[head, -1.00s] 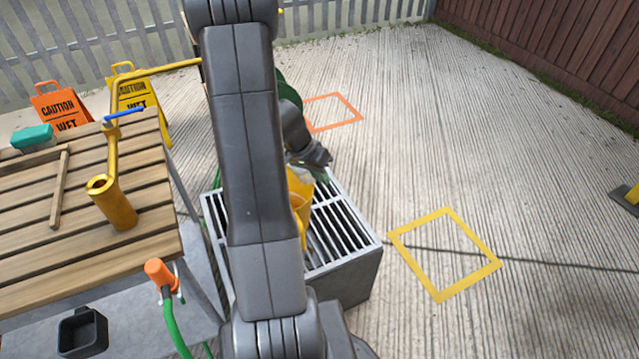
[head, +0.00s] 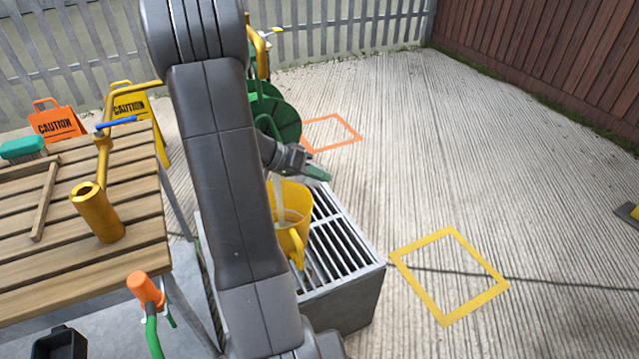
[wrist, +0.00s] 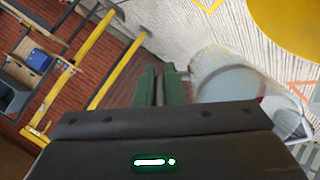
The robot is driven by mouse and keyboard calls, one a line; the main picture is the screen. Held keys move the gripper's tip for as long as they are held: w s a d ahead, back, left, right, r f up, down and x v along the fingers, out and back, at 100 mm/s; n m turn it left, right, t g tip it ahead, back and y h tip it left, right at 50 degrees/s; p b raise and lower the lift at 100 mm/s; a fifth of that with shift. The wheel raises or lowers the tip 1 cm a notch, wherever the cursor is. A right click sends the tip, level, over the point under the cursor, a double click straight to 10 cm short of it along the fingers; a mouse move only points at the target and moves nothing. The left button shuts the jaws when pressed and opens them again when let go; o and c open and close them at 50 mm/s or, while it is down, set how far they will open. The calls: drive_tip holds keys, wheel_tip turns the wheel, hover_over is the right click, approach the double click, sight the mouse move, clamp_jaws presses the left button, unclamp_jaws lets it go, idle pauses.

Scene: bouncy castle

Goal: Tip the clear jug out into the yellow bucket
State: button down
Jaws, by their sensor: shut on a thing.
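The yellow bucket (head: 298,243) stands upright on the slatted grate, its left part hidden behind my arm. My gripper (head: 318,172) is above and just beyond the bucket, its green fingers pointing right. In the wrist view the green fingers (wrist: 161,85) are close together, and the clear jug (wrist: 240,82) lies tilted right beside them. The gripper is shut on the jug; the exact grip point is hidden. In the head view the jug is mostly hidden by my arm. A pale, see-through streak runs down into the bucket, and liquid seems to show inside it.
A slatted wooden table (head: 130,252) stands at the left with a yellow pipe-like tool (head: 98,212) on it. An orange-ended green hose (head: 146,290) is at its near edge. A green hose reel (head: 275,112) stands behind the grate (head: 350,240). The floor at right is open.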

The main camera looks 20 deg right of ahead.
drive_tip(key=shift+a+r+h+b, duration=0.3)
drive_tip(key=shift+r+h+b, duration=0.2)
drive_tip(key=shift+h+b, duration=0.5)
drive_tip(key=shift+a+r+h+b, duration=0.3)
drive_tip(key=shift+r+h+b, duration=0.25)
drive_tip(key=shift+b, duration=0.75)
drive_tip(key=a+r+h+b, duration=0.1)
drive_tip(key=h+b, duration=0.1)
drive_tip(key=b, duration=0.1)
drive_tip(key=shift+w+a+r+h, duration=0.1)
drive_tip(key=shift+a+h, duration=0.05)
drive_tip(key=shift+h, duration=0.2)
drive_tip(key=shift+w+a+r+g+h+b, duration=0.1)
drive_tip(key=shift+a+r+g+h+b, duration=0.1)
drive_tip(key=shift+a+r+h+b, duration=0.45)
drive_tip(key=shift+a+r+g+h+b, duration=0.25)
drive_tip(key=shift+a+h+b, duration=0.1)
drive_tip(key=shift+h+b, duration=0.55)
